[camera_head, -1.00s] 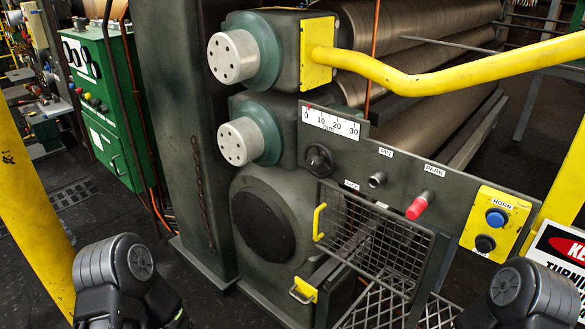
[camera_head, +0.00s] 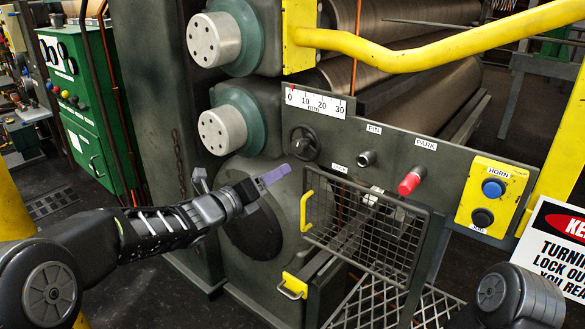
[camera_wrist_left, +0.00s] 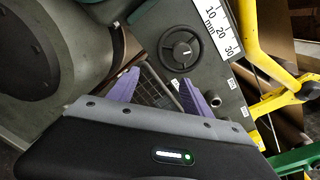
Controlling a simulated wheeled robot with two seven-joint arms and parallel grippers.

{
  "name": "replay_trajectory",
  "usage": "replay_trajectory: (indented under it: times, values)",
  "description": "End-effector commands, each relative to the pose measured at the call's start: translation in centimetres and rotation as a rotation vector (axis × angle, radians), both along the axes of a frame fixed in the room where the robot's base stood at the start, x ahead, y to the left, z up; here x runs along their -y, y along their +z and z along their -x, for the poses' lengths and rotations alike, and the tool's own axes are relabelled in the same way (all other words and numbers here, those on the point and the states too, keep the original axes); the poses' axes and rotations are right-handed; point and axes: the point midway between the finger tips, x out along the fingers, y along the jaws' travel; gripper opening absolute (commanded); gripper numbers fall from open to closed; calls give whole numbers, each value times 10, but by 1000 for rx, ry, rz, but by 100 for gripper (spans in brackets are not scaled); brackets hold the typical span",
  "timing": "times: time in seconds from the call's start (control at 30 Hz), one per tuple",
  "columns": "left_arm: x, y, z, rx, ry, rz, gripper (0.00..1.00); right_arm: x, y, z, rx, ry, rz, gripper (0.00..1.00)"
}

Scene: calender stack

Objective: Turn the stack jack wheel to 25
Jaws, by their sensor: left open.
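The stack jack wheel is a small black handwheel (camera_head: 305,143) on the dark grey panel, under a white mm scale (camera_head: 316,103). The scale's red pointer stands at 0. My left gripper (camera_head: 272,177), with purple fingers, is to the left of the wheel and a little lower, apart from it. In the left wrist view the wheel (camera_wrist_left: 180,50) lies ahead of the fingers, and the left gripper (camera_wrist_left: 158,92) is open and empty. The scale's end also shows there (camera_wrist_left: 215,30). My right gripper is out of view; only part of that arm shows at bottom right.
Right of the wheel are a PIN knob (camera_head: 366,158) and a red PARK handle (camera_head: 410,182). Below is a mesh guard (camera_head: 370,235) with a yellow handle (camera_head: 306,212). A yellow HORN box (camera_head: 492,196) is further right. A yellow rail (camera_head: 430,68) crosses above.

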Motion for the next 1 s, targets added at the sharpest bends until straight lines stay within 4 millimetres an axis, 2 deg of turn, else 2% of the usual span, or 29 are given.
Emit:
replay_trajectory:
  times: [0.03, 0.1, 0.2, 0.57, 0.77, 1.0]
  values:
    - [1, 19, 1, 91, -22, -70, 58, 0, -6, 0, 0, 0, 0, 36]
    - [1, 37, 2, 169, -38, -141, 58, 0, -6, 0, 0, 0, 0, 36]
    - [2, 45, 3, 206, -47, -176, 58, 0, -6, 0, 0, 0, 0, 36]
    - [4, 44, -1, 201, -46, -173, 58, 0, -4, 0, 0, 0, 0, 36]
    - [18, 44, -19, 199, -47, -173, 58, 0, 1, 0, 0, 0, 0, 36]
    - [39, 44, -49, 198, -45, -173, 58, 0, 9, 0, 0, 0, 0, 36]
